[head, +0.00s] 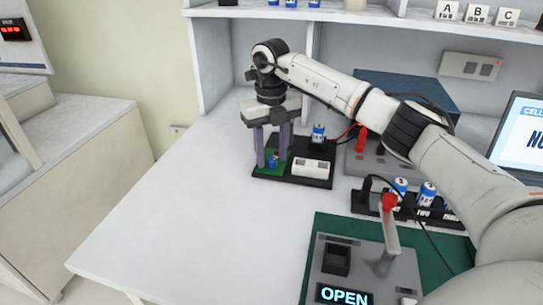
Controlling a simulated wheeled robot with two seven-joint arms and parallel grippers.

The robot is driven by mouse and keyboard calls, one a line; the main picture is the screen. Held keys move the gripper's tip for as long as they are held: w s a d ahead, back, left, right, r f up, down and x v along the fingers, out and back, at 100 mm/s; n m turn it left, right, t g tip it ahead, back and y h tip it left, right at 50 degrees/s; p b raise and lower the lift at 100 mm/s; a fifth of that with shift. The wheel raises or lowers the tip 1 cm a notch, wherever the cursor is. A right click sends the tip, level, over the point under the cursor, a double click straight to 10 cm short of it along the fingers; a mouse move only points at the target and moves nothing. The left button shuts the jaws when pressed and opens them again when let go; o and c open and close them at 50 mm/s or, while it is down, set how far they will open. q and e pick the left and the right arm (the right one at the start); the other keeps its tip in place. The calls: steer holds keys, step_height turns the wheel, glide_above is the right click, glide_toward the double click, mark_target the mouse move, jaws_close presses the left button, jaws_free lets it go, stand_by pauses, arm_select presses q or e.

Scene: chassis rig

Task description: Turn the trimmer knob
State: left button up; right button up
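The trimmer knob appears to be the small blue part (272,163) on a green board at the left end of a black base plate (307,181). My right gripper (272,158) points straight down over the green board. Its two purple fingers are apart, one on each side of the blue part, with a visible gap between them. I cannot tell whether either finger touches it. My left gripper is not in view.
A white holder (310,168) and an upright blue-and-white cell (318,135) sit on the same plate. A grey device with a red-knobbed lever (389,203) stands on a green mat (318,232), its display reading OPEN. The white table's left part (190,215) is clear.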

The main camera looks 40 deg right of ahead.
steer(key=shift+f, duration=0.3)
jaws_close()
steer(key=shift+r+n+p, duration=0.35)
steer(key=shift+n+p, duration=0.25)
steer(key=shift+p, duration=0.4)
steer(key=shift+n+p, duration=0.3)
steer(key=shift+p, duration=0.05)
steer(key=shift+f+n, duration=0.3)
steer(key=shift+n, duration=0.1)
jaws_free()
